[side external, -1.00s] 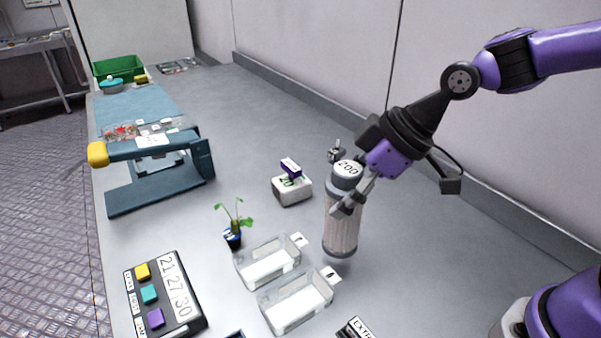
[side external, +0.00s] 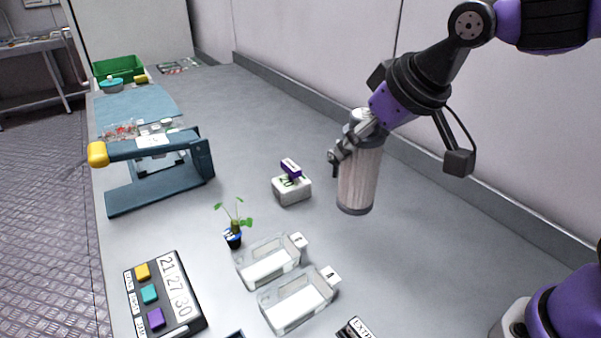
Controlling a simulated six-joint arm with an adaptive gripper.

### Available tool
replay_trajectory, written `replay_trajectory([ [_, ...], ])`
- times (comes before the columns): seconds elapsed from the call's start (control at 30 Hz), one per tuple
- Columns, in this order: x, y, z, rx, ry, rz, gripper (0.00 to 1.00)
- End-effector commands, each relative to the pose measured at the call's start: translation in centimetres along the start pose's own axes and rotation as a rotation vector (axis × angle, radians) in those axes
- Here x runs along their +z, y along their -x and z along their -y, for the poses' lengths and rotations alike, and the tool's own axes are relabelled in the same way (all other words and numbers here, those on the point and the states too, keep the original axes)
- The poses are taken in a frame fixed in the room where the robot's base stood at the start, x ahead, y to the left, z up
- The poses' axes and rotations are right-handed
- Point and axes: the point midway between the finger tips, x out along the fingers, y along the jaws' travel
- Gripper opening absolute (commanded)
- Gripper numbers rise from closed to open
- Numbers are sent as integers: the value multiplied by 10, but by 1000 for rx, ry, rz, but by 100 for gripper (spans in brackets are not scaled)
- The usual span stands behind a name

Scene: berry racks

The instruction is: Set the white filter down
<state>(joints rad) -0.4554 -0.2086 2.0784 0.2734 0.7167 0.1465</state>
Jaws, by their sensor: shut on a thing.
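The white filter (side external: 359,182) is a pale ribbed cylinder with grey end caps, right of centre in the side external view. My gripper (side external: 352,145) is shut on its upper part, and the fingers cover some of its top. The filter hangs nearly upright and appears to be above the grey table (side external: 420,260). The exact gap beneath it is hard to tell from this angle.
Two clear trays (side external: 272,258) (side external: 300,300) lie front left of the filter. A small potted plant (side external: 233,238), a white box with a purple block (side external: 291,189), a teal press (side external: 160,175) and a button panel (side external: 165,297) stand further left. The table right of the filter is clear.

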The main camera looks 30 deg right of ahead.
Motion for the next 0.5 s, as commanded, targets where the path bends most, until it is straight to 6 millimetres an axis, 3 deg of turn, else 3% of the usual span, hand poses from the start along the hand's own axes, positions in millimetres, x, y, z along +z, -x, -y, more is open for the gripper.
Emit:
replay_trajectory([
  [0.17,-6,-16,-34,54,-80,-1,24],
  [0.5,-5,-74,-106,48,-76,0,24],
])
